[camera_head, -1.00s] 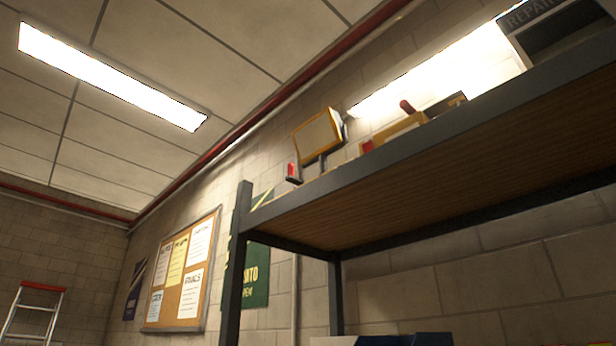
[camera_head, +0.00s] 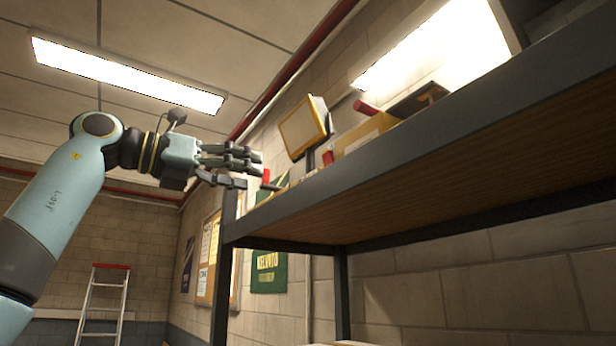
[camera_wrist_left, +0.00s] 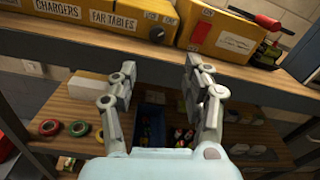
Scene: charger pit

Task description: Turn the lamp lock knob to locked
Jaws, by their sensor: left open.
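The yellow-framed lamp (camera_head: 304,127) stands tilted on the top shelf in the head view. Its lock knob cannot be made out there. In the left wrist view, a small dark round knob-like part (camera_wrist_left: 157,34) shows at the top shelf's edge, in front of a yellow box; I cannot tell if it is the lamp's knob. My left gripper (camera_head: 254,173) is at the shelf's left end, left of the lamp and apart from it. In the left wrist view the gripper (camera_wrist_left: 161,66) is open and empty, its fingers below the knob-like part. My right gripper is not in view.
The top shelf (camera_head: 440,140) has a thick dark front edge. Labelled yellow boxes (camera_wrist_left: 106,19) stand along it. A lower shelf (camera_wrist_left: 70,108) carries tape rolls (camera_wrist_left: 49,128) and a blue bin (camera_wrist_left: 152,124). A ladder (camera_head: 105,300) stands at the far wall.

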